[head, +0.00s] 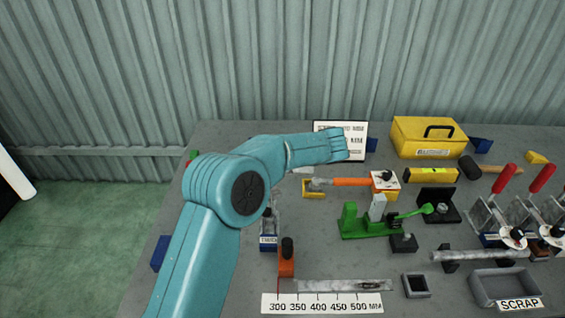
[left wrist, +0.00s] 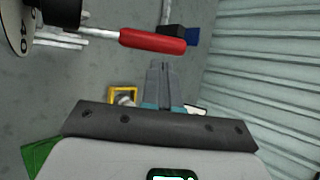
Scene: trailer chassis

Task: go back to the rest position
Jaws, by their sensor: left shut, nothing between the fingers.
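My left arm, teal, comes in from the left in the head view and reaches over the bench (head: 225,140). Its wrist end is above the back middle, in front of the white sign (head: 358,141). My left gripper's fingers are not clear in the head view. In the left wrist view, the left gripper (left wrist: 161,66) has its grey fingers together with nothing between them. A tool's red handle (left wrist: 152,42) lies beyond the fingertips in that view. My right gripper is not in either view.
A yellow toolbox (head: 428,138), a green fixture (head: 368,222), red-handled clamps (head: 503,178) and a grey scrap bin (head: 480,288) crowd the bench's right side. A scale strip (head: 321,303) lies at the front. A corrugated wall (head: 250,60) stands behind.

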